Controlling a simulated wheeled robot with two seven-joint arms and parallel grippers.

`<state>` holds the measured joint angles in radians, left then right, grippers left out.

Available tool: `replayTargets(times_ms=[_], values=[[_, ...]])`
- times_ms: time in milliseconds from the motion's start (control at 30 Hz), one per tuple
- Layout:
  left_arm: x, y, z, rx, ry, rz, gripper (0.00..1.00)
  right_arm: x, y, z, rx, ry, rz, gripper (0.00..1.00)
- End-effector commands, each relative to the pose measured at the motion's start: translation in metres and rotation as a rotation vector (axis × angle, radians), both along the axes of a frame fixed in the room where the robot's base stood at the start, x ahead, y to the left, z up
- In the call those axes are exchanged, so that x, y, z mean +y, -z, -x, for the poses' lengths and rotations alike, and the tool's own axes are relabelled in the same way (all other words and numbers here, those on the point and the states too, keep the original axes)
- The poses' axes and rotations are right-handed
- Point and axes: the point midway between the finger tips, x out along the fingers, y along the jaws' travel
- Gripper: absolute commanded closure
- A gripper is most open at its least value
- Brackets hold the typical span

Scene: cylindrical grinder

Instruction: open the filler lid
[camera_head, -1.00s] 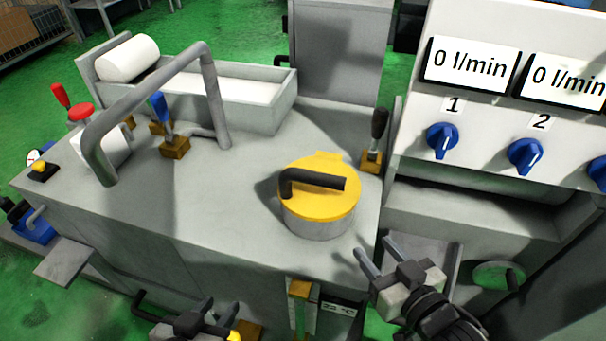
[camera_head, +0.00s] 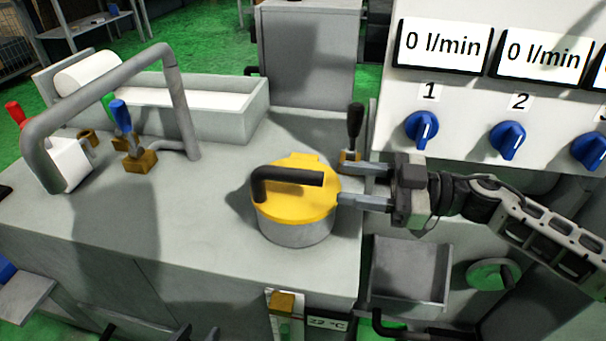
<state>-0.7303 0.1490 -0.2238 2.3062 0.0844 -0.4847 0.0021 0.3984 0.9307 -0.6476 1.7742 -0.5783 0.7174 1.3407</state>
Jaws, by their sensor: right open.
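The yellow filler lid (camera_head: 306,206) lies flat and closed on the short grey filler neck (camera_head: 295,232). Its dark bar handle (camera_head: 290,176) runs across the top, bent down at the left end. My right gripper (camera_head: 346,183) comes in from the right with its two fingers apart. The fingers point left at the lid's right edge, with nothing between them. The nearer fingertip is close to the rim; I cannot tell whether it touches.
A black-knobbed lever (camera_head: 355,125) stands just behind my right gripper. A control panel (camera_head: 465,92) with blue knobs rises at the right. A thick grey bent pipe (camera_head: 105,90) and a blue-handled valve (camera_head: 122,120) stand on the left. The grey top left of the lid is clear.

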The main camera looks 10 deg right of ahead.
Motion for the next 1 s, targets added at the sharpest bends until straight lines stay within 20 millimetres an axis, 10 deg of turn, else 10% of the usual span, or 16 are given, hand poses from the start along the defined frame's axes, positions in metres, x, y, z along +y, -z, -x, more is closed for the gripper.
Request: replayTargets(times_ms=[400, 833, 1000], values=[[0.000, 0.002, 0.001, 0.008, -0.001, -0.001, 0.64, 0.072, -0.001, -0.024, -0.002, 0.001, -0.002, 0.55], [0.000, 0.000, -0.001, 0.002, -0.001, -0.001, 0.64, 0.082, 0.000, -0.027, 0.000, 0.002, 0.000, 0.55], [0.000, 0.000, -0.001, 0.002, -0.002, -0.001, 0.64, 0.082, 0.000, -0.027, 0.000, 0.002, 0.000, 0.97]])
